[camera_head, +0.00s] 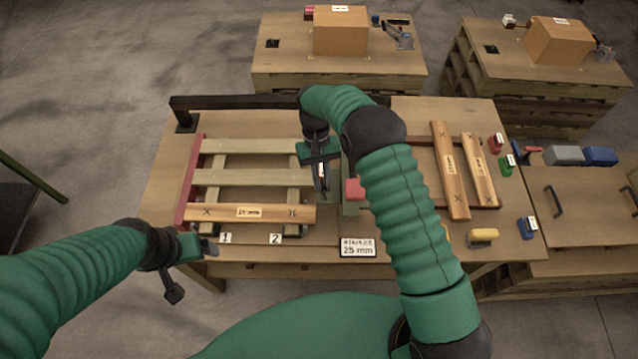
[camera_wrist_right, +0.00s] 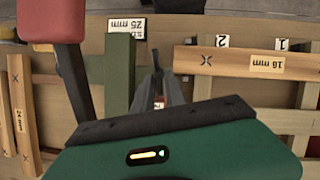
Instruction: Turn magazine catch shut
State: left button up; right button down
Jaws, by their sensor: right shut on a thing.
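My right gripper (camera_head: 322,188) reaches down between the slatted wooden frame and a green post (camera_head: 350,208). In the right wrist view its fingers (camera_wrist_right: 158,85) are closed on a small dark piece with a white and red label (camera_wrist_right: 160,102). This piece looks like the magazine catch, but the fingers hide most of it, so its angle cannot be told. A red block on a dark lever (camera_head: 354,189) stands just right of the gripper; it also shows in the wrist view (camera_wrist_right: 52,20). My left gripper (camera_head: 208,248) hangs at the table's front left, its jaws unclear.
The slatted frame (camera_head: 250,178) fills the table's left half. Loose wooden slats (camera_head: 451,170) lie at right, with red, green and blue labelled items beyond. A 25 mm sign (camera_head: 358,247) stands at the front edge. A dark rail (camera_head: 235,102) runs along the back.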

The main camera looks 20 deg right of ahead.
jog(key=shift+w+d+m+y, duration=0.1)
jog(key=shift+d+m+y, duration=0.15)
jog(key=shift+m, duration=0.45)
jog(key=shift+w+d+m+y, duration=0.1)
jog(key=shift+m+y, duration=0.15)
jog(key=shift+m, duration=0.45)
jog(key=shift+s+f, duration=0.1)
jog(key=shift+s, duration=0.05)
jog(key=c, duration=1.7)
grip_release()
jog(key=shift+o, duration=0.7)
jog(key=shift+f, duration=0.15)
jog(key=v, duration=1.7)
jog(key=shift+d+b, duration=0.3)
jog(key=shift+b, duration=0.1)
